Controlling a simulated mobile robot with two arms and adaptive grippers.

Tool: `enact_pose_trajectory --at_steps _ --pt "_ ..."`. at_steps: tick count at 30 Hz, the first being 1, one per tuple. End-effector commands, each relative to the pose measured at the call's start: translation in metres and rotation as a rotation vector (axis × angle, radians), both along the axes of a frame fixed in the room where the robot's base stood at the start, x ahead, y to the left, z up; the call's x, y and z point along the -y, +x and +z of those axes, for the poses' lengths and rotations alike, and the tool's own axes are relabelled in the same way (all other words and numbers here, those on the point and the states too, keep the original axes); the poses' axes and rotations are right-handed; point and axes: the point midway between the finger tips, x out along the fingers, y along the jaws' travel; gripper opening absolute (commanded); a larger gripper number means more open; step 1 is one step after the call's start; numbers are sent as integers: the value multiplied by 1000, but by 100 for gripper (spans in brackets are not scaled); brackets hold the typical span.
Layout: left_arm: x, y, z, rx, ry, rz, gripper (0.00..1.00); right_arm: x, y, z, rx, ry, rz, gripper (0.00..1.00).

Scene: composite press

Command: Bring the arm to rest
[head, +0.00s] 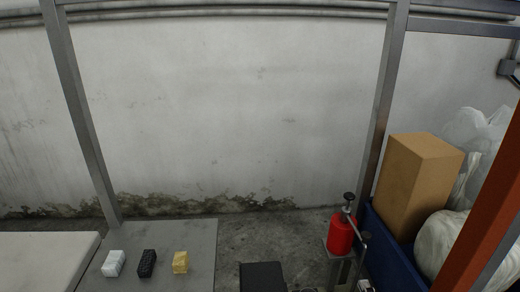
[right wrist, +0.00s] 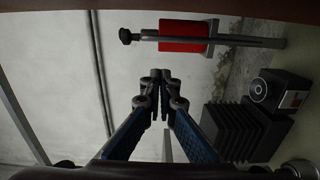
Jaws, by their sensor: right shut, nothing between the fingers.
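My right gripper (right wrist: 160,76) shows in the right wrist view with its two blue-padded fingers brought together at the tips. It is shut and holds nothing. Its fingertips have bare wall behind them and appear apart from everything else. In the head view I cannot make the gripper out clearly. My left gripper is in neither view.
A red cylinder (head: 340,234) stands on a press at right; it also shows in the wrist view (right wrist: 184,36). White (head: 113,263), black (head: 147,263) and yellow (head: 180,262) blocks sit on a grey table (head: 202,240). A blue bin (head: 385,250) holds a cardboard box (head: 412,185).

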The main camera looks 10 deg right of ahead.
Motion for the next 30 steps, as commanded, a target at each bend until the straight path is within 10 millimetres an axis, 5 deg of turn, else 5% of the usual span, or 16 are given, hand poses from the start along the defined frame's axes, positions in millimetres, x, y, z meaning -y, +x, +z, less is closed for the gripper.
enact_pose_trajectory --at_steps 11,21,30 --pt "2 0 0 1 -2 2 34 -17 -21 -40 -294 510 -210 0" --pt "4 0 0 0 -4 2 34 -78 -102 -79 -661 991 -496 0" --pt "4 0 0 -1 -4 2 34 -121 -176 -84 -896 1179 -705 0"
